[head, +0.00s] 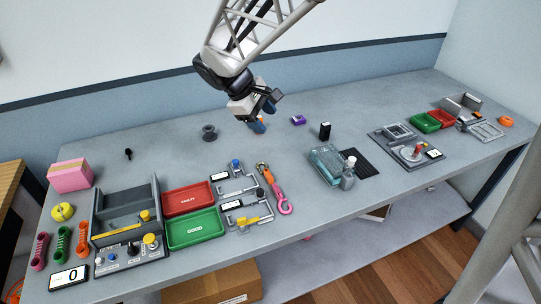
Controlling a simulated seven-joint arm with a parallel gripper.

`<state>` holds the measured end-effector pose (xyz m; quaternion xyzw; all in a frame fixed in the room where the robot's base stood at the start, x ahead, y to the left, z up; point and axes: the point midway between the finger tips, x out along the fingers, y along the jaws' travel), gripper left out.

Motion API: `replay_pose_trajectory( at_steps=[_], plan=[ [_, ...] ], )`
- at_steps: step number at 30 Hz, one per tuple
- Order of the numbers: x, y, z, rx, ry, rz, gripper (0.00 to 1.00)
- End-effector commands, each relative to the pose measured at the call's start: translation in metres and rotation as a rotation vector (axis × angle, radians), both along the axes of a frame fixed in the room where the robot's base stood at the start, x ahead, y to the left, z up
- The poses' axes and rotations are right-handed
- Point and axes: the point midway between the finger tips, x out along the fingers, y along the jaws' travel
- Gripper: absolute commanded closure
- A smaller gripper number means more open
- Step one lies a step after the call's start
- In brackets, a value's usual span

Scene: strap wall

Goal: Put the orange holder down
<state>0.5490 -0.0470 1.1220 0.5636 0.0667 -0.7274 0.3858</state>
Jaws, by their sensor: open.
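My gripper (264,114) is over the back middle of the grey table, pointing down, with its jaws open. A small orange piece (260,119), which looks like the orange holder, shows at the fingertips and is mostly hidden by them. I cannot tell whether it touches the fingers, or whether it rests on the table or is just above it.
A dark grey spool-like stand (209,133) is left of my gripper. A purple block (298,120) and a black upright box (325,131) are to the right. Red (188,198) and green (194,229) trays lie in front. The back left tabletop is mostly clear.

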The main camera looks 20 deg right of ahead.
Motion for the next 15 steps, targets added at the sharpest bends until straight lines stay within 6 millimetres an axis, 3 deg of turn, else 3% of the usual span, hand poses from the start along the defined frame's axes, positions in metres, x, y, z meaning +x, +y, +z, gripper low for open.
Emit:
replay_pose_trajectory(
  at_steps=[15],
  plan=[
    [-0.123, 0.016, 0.022, 0.252, -0.241, -0.297, 0.43]
  ],
)
